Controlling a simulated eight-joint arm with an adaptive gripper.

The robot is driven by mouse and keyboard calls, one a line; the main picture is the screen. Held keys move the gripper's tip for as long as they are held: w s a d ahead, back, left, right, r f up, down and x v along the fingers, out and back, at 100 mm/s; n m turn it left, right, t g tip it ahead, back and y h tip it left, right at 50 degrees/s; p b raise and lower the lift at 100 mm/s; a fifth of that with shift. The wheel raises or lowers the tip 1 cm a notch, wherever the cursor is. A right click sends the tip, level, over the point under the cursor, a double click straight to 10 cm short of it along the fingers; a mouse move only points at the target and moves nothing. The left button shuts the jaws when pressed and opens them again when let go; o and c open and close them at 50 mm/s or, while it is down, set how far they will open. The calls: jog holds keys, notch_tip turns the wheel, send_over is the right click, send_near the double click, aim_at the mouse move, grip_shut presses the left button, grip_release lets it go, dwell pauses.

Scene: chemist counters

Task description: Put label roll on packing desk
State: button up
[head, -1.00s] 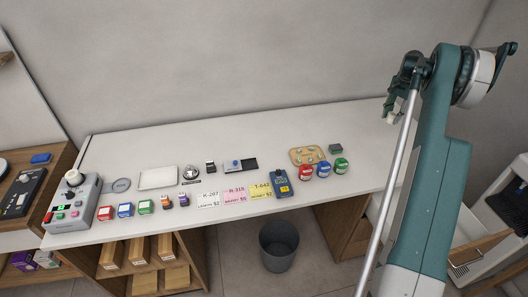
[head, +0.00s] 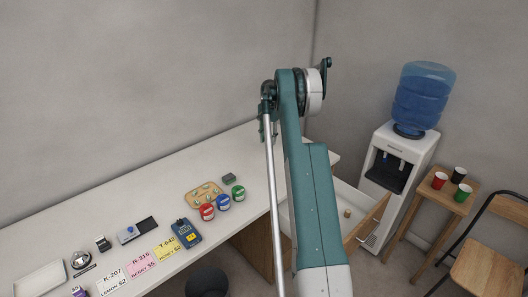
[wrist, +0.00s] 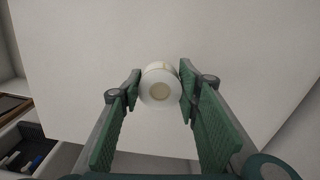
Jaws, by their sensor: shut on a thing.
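My gripper (wrist: 159,88) is shut on a white label roll (wrist: 160,92), with one green finger on each side of it. In the wrist view the roll's round end with its pale core faces the camera, and a plain white surface (wrist: 230,45) lies behind it. In the head view my gripper (head: 268,120) is by the far right part of the long white desk (head: 140,185). The roll is too hidden or small to make out there. Whether the roll touches the surface I cannot tell.
Red (head: 207,211), blue (head: 223,202) and green (head: 238,193) tubs, a wooden tray (head: 190,198) and a blue device (head: 187,233) stand on the desk. Its far right part looks bare. An open drawer (head: 365,228) and a water cooler (head: 400,165) are to the right.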

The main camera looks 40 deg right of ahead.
aim_at(269, 143)
jog(key=shift+f, duration=1.6)
jog(key=shift+f, duration=1.85)
jog(key=shift+f, duration=0.15)
jog(key=o, duration=0.8)
jog(key=shift+o, duration=0.6)
jog(key=shift+r, duration=0.2)
notch_tip(269, 143, up, 12)
